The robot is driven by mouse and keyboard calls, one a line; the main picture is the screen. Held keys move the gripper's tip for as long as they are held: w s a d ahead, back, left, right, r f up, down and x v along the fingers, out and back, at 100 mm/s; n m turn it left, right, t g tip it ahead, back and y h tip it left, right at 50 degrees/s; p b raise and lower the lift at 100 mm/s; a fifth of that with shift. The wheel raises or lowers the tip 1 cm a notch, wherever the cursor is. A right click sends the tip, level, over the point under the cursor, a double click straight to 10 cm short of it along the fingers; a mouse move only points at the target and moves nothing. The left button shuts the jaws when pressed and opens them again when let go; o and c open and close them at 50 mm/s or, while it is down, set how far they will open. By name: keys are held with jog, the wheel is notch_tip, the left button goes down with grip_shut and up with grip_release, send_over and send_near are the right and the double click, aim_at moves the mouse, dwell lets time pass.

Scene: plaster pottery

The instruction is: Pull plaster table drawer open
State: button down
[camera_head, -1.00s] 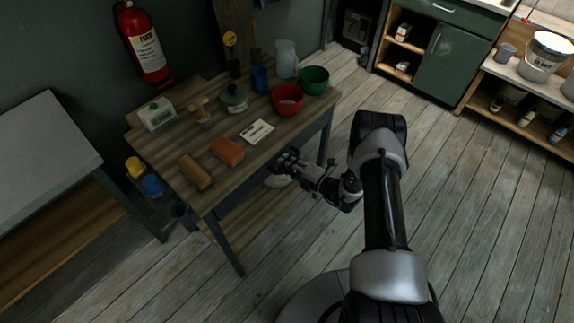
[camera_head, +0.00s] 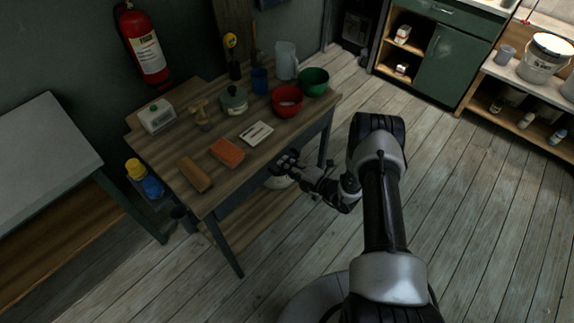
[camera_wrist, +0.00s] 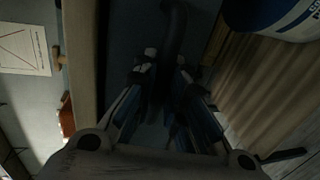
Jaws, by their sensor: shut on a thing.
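The plaster table (camera_head: 165,145) is a wooden-topped table with a dark frame. Its drawer front is in shade under the near edge of the top, and it shows as a dark panel in the wrist view (camera_wrist: 122,35). A dark curved drawer handle (camera_wrist: 174,35) stands out from that panel. My gripper (camera_head: 287,160) is at the table's front side, just below the top. In the wrist view my gripper's fingers (camera_wrist: 166,72) are shut around the handle. The exact contact is dim and partly hidden. The drawer looks shut, with no gap that I can make out.
On the tabletop are a red bowl (camera_head: 287,101), a green bowl (camera_head: 314,82), an orange sponge-like block (camera_head: 227,151), a brown block (camera_head: 195,174) and a white card (camera_head: 257,133). A bucket (camera_wrist: 275,18) sits on the lower shelf. Floor in front (camera_head: 300,235) is clear.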

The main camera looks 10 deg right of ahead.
jog(key=f+v, duration=0.2)
jog(key=v, duration=0.9)
jog(key=f+v, duration=0.3)
jog(key=v, duration=0.9)
jog(key=shift+v, duration=0.85)
jog(key=c, duration=1.9)
grip_release()
jog(key=v, duration=1.2)
